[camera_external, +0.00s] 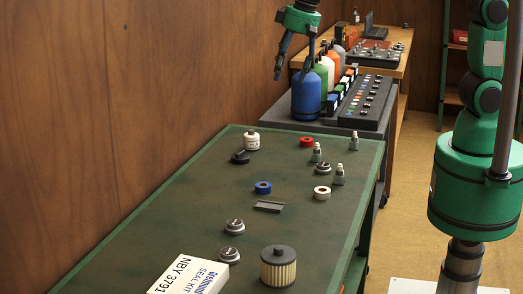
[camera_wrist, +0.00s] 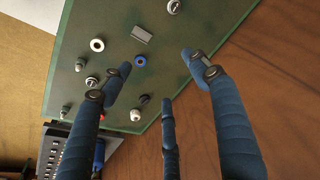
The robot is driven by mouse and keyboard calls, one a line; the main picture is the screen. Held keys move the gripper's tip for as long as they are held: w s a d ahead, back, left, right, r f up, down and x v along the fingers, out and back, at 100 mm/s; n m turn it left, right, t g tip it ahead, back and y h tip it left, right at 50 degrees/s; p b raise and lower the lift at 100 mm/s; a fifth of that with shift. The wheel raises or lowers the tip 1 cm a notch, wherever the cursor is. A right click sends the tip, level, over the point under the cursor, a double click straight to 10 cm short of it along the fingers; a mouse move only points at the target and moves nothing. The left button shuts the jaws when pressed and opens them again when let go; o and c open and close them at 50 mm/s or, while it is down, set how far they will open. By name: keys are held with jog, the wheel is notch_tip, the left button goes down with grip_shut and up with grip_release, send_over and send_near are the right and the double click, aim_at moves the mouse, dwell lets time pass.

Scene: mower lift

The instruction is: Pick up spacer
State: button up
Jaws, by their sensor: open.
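Several small rings lie flat on the green table, and I cannot tell for certain which part is the spacer. A blue ring (camera_external: 263,187) lies mid-table and also shows in the wrist view (camera_wrist: 140,61). A white ring (camera_external: 322,193) lies to its right; in the wrist view it is at upper left (camera_wrist: 97,45). A red ring (camera_external: 306,142) lies farther back. A grey slotted bar (camera_external: 269,206) lies near the blue ring (camera_wrist: 142,34). My gripper (camera_external: 293,65) is high above the table's far end, open and empty, its fingers spread in the wrist view (camera_wrist: 158,76).
The table (camera_external: 150,240) also carries a white bottle (camera_external: 252,141), a dark cap (camera_external: 240,157), small grey pegs (camera_external: 339,175), round knobs (camera_external: 228,254), a ribbed filter (camera_external: 278,266) and a seal kit box (camera_external: 190,275). A wooden wall is at left. Coloured bottles (camera_external: 307,94) stand beyond.

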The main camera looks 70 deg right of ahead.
jog(key=w+a+f+m+g+p, duration=0.1)
jog(key=w+a+f, duration=0.2)
jog(key=a+f, duration=0.4)
jog(key=w+a+f+p, duration=0.1)
jog(key=w+a+f, duration=0.2)
jog(key=a+f, duration=0.35)
jog(key=a+f+h+p, duration=0.1)
jog(key=a+f, duration=1.4)
jog(key=shift+a+f+m+g, duration=0.15)
jog(key=shift+a+m+g, duration=0.15)
jog(key=shift+m+g, duration=0.1)
send_over(229, 251)
jog(key=shift+s+a+f, duration=0.1)
jog(key=shift+s+f, duration=0.1)
jog(key=shift+f, duration=1.95)
jog(key=shift+s+f, duration=0.15)
jog(key=shift+f, duration=1.95)
jog(key=shift+f, duration=0.1)
jog(key=shift+w+f, duration=0.15)
jog(key=shift+f, duration=1.1)
jog(key=shift+w+f, duration=0.1)
jog(key=shift+f, duration=1.15)
